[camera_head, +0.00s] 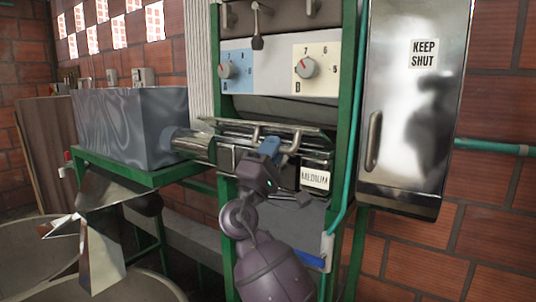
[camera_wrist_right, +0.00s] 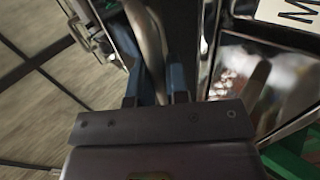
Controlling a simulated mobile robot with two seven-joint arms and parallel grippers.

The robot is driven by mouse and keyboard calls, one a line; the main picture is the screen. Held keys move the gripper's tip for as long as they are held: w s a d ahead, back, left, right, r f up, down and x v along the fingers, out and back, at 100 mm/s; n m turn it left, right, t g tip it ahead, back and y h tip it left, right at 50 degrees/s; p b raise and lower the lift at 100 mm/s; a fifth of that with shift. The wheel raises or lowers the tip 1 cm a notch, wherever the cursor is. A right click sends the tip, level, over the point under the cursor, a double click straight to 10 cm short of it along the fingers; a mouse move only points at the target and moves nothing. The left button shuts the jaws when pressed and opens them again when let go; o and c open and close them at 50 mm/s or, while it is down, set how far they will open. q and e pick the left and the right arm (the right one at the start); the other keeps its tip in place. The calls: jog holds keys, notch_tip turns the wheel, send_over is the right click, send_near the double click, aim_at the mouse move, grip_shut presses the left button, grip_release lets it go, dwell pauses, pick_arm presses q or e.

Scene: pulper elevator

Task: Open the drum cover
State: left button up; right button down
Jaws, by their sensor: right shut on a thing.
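The drum cover (camera_head: 225,155) is a shiny metal panel in the middle of the green-framed machine. A bar handle (camera_head: 296,140) runs along its upper part. My right gripper (camera_head: 270,147) reaches up from below, its blue fingers at the handle. In the right wrist view, the gripper (camera_wrist_right: 155,85) has the curved metal handle (camera_wrist_right: 150,45) between its two fingers, and it is shut on it. My arm and hand hide part of the cover's lower middle. I cannot tell how far the cover is open. My left gripper is not in view.
Two dials (camera_head: 307,68) sit above the cover. A MEDIUM label (camera_head: 315,179) is at its right. A metal cabinet door marked KEEP SHUT (camera_head: 410,100) stands at the right. A grey trough (camera_head: 130,125) on a green frame and round basins (camera_head: 130,288) are at the left.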

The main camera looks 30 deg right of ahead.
jog(key=shift+w+f+b, duration=0.1)
jog(key=shift+f+b, duration=0.4)
jog(key=shift+f, duration=0.4)
jog(key=shift+d+f+b, duration=0.35)
jog(key=shift+f+b, duration=0.3)
jog(key=shift+b, duration=0.1)
